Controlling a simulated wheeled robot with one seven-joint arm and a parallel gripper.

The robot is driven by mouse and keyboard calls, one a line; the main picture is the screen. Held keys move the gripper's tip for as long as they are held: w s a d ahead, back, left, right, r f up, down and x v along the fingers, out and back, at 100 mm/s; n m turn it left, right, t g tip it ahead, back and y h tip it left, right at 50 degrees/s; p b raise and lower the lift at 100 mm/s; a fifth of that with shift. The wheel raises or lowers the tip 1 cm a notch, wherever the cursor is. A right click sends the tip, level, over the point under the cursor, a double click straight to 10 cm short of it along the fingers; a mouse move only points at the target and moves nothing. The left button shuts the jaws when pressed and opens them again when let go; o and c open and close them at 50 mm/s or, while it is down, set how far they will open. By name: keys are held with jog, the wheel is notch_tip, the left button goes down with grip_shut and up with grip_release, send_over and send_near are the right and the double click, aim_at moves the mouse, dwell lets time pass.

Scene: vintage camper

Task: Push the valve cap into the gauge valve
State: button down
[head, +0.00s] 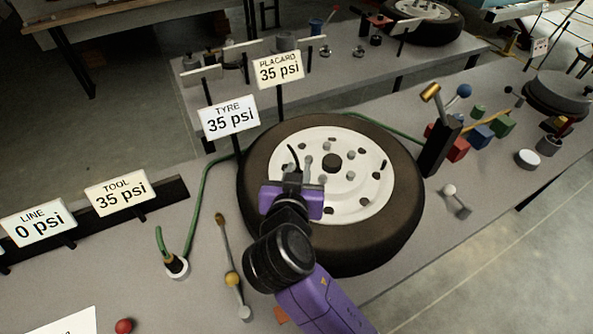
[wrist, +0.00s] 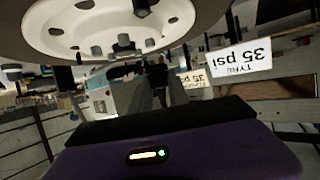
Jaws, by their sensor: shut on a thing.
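My gripper (head: 293,185) is over the near part of the wheel's white rim (head: 378,205), its purple body also filling the bottom of the wrist view (wrist: 170,150). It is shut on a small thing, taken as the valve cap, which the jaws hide. A thin dark curved piece (head: 293,155) stands at the gripper's far side; I cannot tell whether it is a finger or a stem. The wheel lies flat on the bench, and its rim shows at the top of the wrist view (wrist: 75,35). I cannot pick out the gauge valve for certain.
Signs read TYRE 35 psi (head: 229,118), PLACARD 35 psi (head: 278,69), TOOL 35 psi (head: 121,192) and LINE 0 psi (head: 38,223). A green hose (head: 197,205) runs left of the tyre (head: 262,160). A black post (head: 438,148) and coloured blocks stand right of it.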

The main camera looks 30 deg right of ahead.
jog(key=shift+f, duration=0.1)
jog(key=shift+f+b, duration=2.2)
jog(key=shift+f, duration=0.65)
jog(key=shift+f+b, duration=0.6)
jog(key=shift+b, duration=0.05)
dwell(0.3)
jog(key=c, duration=1.2)
grip_release()
jog(key=shift+s, duration=0.1)
jog(key=shift+b+v, duration=0.5)
jog(key=shift+v, duration=3.35)
jog(key=shift+r, duration=0.1)
